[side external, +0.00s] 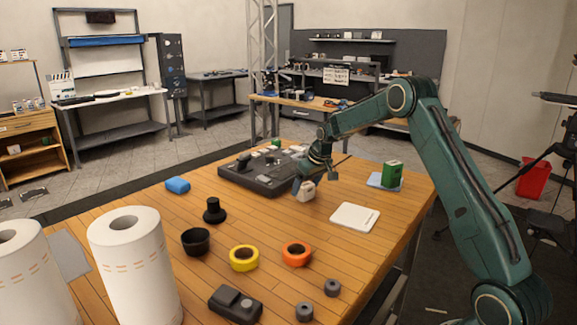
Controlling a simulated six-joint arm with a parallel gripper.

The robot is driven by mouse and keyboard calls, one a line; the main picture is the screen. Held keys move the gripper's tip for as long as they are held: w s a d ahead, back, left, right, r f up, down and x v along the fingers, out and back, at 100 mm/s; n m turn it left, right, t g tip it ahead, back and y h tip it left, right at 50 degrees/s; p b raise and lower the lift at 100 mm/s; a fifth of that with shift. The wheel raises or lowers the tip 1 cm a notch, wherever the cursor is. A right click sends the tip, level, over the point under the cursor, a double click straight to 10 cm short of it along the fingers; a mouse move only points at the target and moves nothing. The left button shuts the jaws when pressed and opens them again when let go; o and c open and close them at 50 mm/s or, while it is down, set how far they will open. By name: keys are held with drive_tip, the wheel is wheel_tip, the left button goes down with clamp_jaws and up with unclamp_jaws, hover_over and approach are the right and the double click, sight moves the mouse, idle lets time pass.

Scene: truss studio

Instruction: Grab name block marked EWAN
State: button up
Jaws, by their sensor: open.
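My gripper (315,180) is open and points down over the wooden table. A small whitish block (306,193) is right below and between the fingers or just beside them; I cannot tell which. No lettering on it is legible from here, so I cannot read the name EWAN. Several small pale blocks (296,150) are on or around the dark tray-like console (240,178) behind the gripper, and their markings are also too small to read.
A white flat pad (355,217) lies right of the block, and a green box (392,174) stands on a blue mat.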

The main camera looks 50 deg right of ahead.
drive_tip(key=shift+w+f, duration=0.2)
drive_tip(key=shift+f, duration=0.3)
drive_tip(key=c, duration=1.1)
